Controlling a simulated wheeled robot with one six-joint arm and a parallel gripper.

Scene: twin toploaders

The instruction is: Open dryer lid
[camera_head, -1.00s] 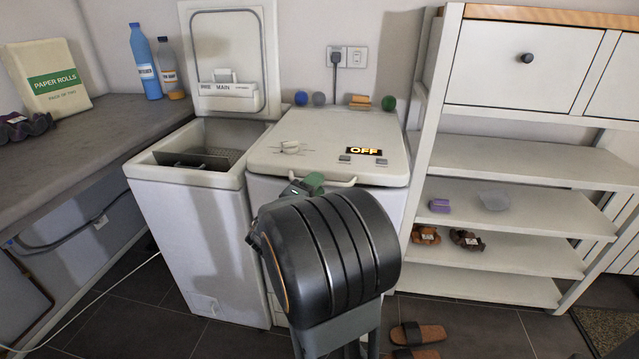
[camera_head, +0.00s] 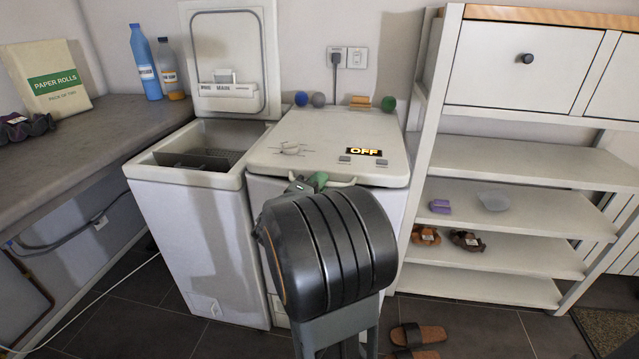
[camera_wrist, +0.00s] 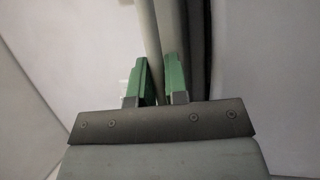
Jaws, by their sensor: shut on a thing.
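The dryer (camera_head: 385,210) is the right-hand white toploader, with a lit OFF display. Its lid (camera_head: 325,145) looks down or nearly so; I cannot tell whether a small gap shows at the front. A pale bar handle (camera_head: 341,183) runs along the lid's front edge. My gripper (camera_head: 314,181) is at the left part of this handle, mostly hidden behind my dark wrist. In the wrist view, the green fingers of my gripper (camera_wrist: 160,80) are shut around the handle (camera_wrist: 149,35), close to the lid's edge.
The washer (camera_head: 200,220) stands directly to the left, its lid (camera_head: 229,55) upright and open. Small balls and a brush (camera_head: 360,101) lie behind the dryer lid. A shelf unit (camera_head: 510,205) stands close on the right, a counter (camera_head: 80,150) on the left. Sandals (camera_head: 418,335) lie on the floor.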

